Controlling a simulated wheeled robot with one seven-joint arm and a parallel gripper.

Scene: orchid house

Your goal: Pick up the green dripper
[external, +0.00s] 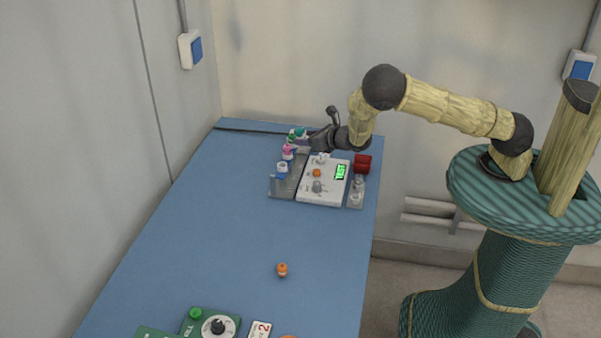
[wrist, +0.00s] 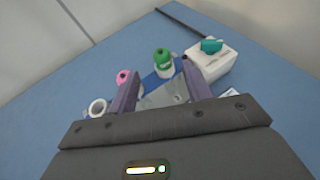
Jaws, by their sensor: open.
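The green dripper (wrist: 164,58), with a green cap on a whitish body, stands ahead of my gripper (wrist: 155,72) in the wrist view, seen between the two fingertips and nearer the right one. It is apart from both fingers, and nothing is between them. In the external view the green dripper (external: 291,139) is small and partly crowded by its neighbours at the far end of the blue table. My gripper (external: 314,141) is just right of it there, with its fingers hard to make out.
A pink-capped dripper (wrist: 122,76) stands close to the left finger. A white box with a teal piece (wrist: 211,46) on top stands right of the green dripper. A white device (external: 322,190) with a green display and a red block (external: 363,163) are nearby. The table's middle is mostly clear.

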